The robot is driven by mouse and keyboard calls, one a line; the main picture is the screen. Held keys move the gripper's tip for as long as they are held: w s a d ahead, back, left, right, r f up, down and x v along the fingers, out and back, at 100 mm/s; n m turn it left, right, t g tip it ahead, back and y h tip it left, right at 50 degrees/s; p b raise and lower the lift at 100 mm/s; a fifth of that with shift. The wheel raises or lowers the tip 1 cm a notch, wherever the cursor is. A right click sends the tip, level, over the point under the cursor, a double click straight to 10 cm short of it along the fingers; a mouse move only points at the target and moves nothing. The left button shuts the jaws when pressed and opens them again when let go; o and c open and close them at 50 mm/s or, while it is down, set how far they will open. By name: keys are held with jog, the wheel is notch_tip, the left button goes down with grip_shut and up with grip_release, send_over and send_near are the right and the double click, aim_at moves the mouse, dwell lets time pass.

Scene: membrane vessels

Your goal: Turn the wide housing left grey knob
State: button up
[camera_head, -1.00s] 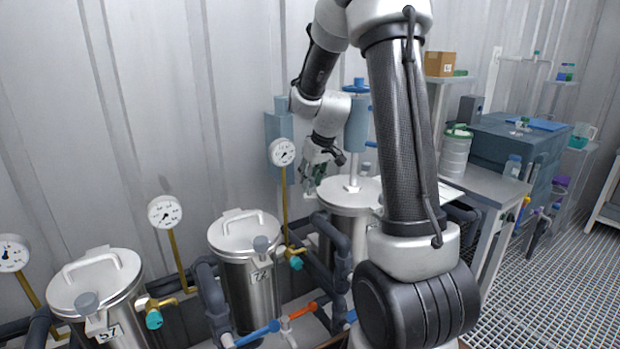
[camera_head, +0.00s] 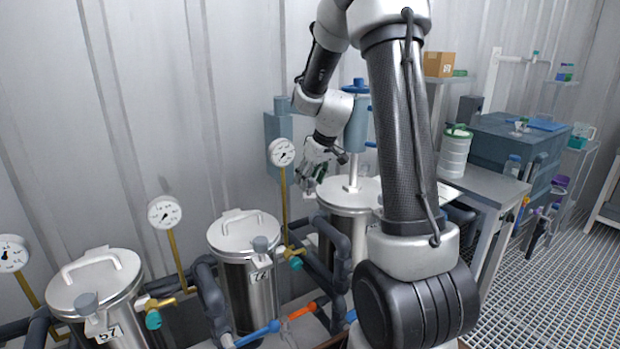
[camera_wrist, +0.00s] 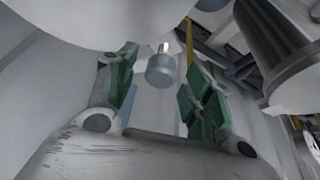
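My gripper (camera_head: 312,176) hangs beside the left edge of a pale-lidded steel vessel (camera_head: 340,196), partly hidden behind my arm. This vessel looks like the wide housing. In the wrist view, my gripper (camera_wrist: 162,74) has its two green-padded fingers spread apart with nothing between them. A grey cylindrical knob (camera_wrist: 160,72) on a short light stem shows in the gap between the fingers, beyond the tips. They do not appear to touch it. In the head view I cannot make out this knob.
Two other lidded steel vessels, one at centre (camera_head: 245,232) and one at left (camera_head: 95,279), carry grey knobs. Pressure gauges on brass pipes, including one (camera_head: 282,152) near my gripper, and dark pipes (camera_head: 333,237) crowd the area. A grey bench (camera_head: 490,190) stands at right.

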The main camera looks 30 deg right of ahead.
jog(key=v, duration=1.2)
jog(key=w+f+m, duration=0.1)
jog(key=f, duration=0.2)
jog(key=w+a+f+m+h, duration=0.1)
jog(key=w+f+m, duration=0.1)
jog(key=f, duration=0.2)
jog(key=w+f+m, duration=0.1)
jog(key=f, duration=0.3)
jog(key=shift+w+a+m+h, duration=0.2)
jog(key=shift+w+m+h, duration=0.1)
jog(key=shift+w+h, duration=0.1)
